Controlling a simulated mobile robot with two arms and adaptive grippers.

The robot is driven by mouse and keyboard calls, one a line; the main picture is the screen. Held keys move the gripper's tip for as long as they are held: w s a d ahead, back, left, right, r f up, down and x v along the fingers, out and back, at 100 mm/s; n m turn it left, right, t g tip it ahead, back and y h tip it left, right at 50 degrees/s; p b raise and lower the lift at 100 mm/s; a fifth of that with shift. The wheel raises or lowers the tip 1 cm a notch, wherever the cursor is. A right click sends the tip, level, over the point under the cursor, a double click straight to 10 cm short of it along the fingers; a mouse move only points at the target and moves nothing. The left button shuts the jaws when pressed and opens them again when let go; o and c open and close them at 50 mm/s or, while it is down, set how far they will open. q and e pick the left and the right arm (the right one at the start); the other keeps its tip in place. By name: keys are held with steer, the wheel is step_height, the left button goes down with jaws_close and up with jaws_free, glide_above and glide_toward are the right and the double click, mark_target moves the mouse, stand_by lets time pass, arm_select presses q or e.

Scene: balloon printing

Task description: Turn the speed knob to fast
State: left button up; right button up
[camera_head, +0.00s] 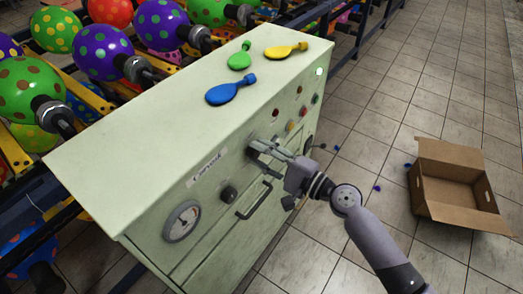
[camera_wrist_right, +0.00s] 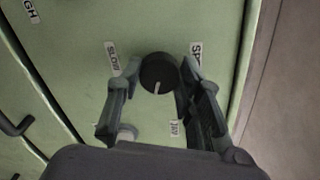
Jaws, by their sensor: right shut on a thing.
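The black round speed knob (camera_wrist_right: 158,72) sits on the green panel in the right wrist view. Its short white mark points toward the bottom of that view. A SLOW label (camera_wrist_right: 113,58) is left of it, and a partly hidden label starting "SP" (camera_wrist_right: 196,58) is right of it. My right gripper (camera_wrist_right: 160,79) has one finger on each side of the knob and is shut on it. In the head view my right gripper (camera_head: 262,149) is at the front of the green cabinet (camera_head: 140,165), covering most of the knob. My left gripper is not in view.
A handle (camera_head: 254,201), a gauge (camera_head: 182,221) and another knob (camera_head: 229,193) are on the front. An open cardboard box (camera_head: 455,200) stands on the tiled floor at right.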

steer(key=m+p, duration=0.2)
steer(key=m, duration=0.2)
steer(key=shift+m, duration=0.4)
stand_by(0.4)
steer(key=o, duration=1.2)
steer(key=shift+c, duration=0.2)
steer(key=shift+d, duration=0.2)
steer(key=v, duration=1.1)
steer(key=shift+s+d, duration=0.25)
